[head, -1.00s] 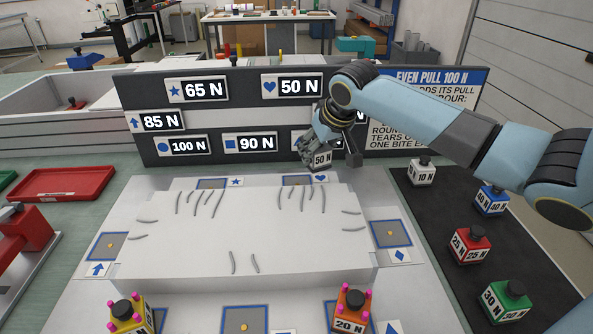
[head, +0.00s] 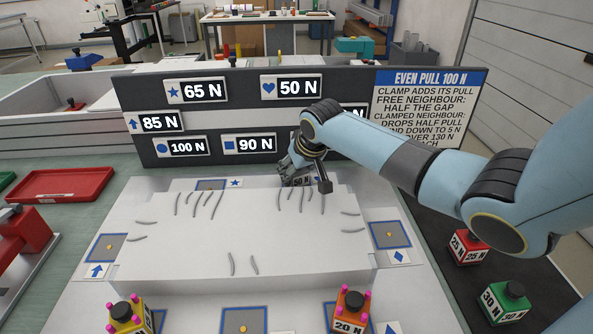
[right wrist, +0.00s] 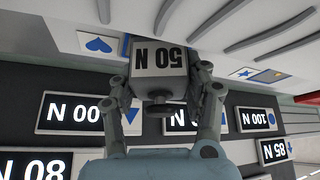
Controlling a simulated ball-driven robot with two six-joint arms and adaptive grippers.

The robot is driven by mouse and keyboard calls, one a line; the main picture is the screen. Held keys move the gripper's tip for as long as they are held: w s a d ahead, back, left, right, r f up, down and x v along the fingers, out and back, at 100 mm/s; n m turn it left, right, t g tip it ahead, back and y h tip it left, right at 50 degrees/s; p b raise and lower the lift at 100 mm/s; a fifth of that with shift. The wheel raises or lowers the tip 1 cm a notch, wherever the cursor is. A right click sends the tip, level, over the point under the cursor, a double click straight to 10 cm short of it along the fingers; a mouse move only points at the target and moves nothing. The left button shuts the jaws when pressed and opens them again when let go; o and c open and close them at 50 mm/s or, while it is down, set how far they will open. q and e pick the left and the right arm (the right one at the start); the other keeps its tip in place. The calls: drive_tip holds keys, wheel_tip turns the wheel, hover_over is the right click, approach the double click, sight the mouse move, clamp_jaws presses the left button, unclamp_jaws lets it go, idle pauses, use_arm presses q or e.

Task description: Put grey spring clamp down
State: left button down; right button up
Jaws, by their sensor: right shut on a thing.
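My right gripper (head: 296,168) is shut on the grey spring clamp (head: 302,182), at the back edge of the white slab (head: 245,235). In the right wrist view the clamp (right wrist: 158,57) shows its "50 N" label upside down between the fingers of the gripper (right wrist: 162,78). The heart card (right wrist: 98,43) is beside it there. In the head view the clamp and gripper cover most of the heart pad; I cannot tell whether the clamp touches it. My left gripper is not in view.
A dark sign board (head: 215,150) stands close behind the gripper. A yellow clamp (head: 127,314) and an orange 20 N clamp (head: 350,308) stand at the front. Red (head: 466,250) and green (head: 505,300) clamps are on the black mat at right. The diamond pad (head: 389,235) is bare.

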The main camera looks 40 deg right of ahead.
drive_tip(key=o, duration=1.4)
drive_tip(key=shift+s+r, duration=0.15)
drive_tip(key=shift+r, duration=0.35)
drive_tip(key=p+v, duration=0.1)
drive_tip(key=v, duration=1)
drive_tip(key=shift+s+a+r, duration=0.1)
drive_tip(key=shift+a, duration=0.05)
